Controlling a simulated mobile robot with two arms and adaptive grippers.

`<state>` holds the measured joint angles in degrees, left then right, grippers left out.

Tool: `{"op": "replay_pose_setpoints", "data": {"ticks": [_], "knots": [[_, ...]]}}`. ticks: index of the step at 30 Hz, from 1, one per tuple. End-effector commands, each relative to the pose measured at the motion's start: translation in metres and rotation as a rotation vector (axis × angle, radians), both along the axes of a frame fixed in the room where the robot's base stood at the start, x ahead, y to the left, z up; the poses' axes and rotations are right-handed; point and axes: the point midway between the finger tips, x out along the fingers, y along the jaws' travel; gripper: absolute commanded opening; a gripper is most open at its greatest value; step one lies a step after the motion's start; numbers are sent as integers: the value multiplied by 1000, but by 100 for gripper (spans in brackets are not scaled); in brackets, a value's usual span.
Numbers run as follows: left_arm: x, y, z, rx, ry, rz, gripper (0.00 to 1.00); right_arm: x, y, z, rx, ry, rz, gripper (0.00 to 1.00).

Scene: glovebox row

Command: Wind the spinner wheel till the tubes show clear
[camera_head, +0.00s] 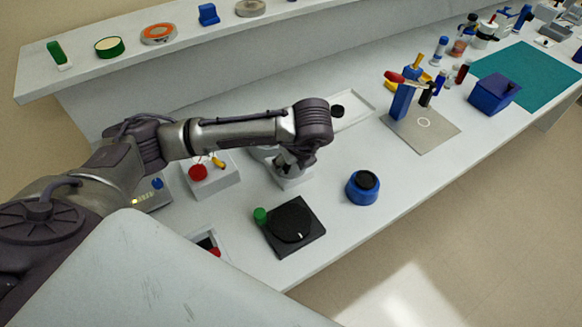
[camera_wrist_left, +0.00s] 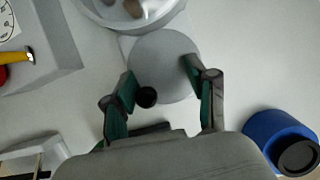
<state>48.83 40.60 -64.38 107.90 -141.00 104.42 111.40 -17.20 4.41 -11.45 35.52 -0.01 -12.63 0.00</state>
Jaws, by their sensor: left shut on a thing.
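The spinner wheel (camera_wrist_left: 165,62) is a grey disc with a small black knob (camera_wrist_left: 146,97) near its lower edge in the left wrist view. My right gripper is not in view.
A blue pot (camera_head: 363,189) stands right of the spinner. A black square plate device (camera_head: 292,228) lies in front. A white box with a red button (camera_head: 210,178) is on the left. A blue hand press (camera_head: 402,100) stands further right. Bare bench lies between these.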

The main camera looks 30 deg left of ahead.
Motion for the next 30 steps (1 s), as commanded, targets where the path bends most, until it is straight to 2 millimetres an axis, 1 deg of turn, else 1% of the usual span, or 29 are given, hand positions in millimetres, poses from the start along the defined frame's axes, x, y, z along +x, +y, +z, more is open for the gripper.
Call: {"op": "replay_pose_setpoints", "data": {"ticks": [1, 15, 21, 30], "knots": [[-4, 0, -16, 0, 12, -47, 22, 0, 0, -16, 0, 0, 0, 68], [-6, 2, -17, -2, 16, -484, 23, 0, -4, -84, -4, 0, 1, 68], [-7, 2, -14, -3, 16, -631, 23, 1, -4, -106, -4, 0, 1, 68], [-7, 2, -11, -3, 17, -767, 23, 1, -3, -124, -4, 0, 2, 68]]}}
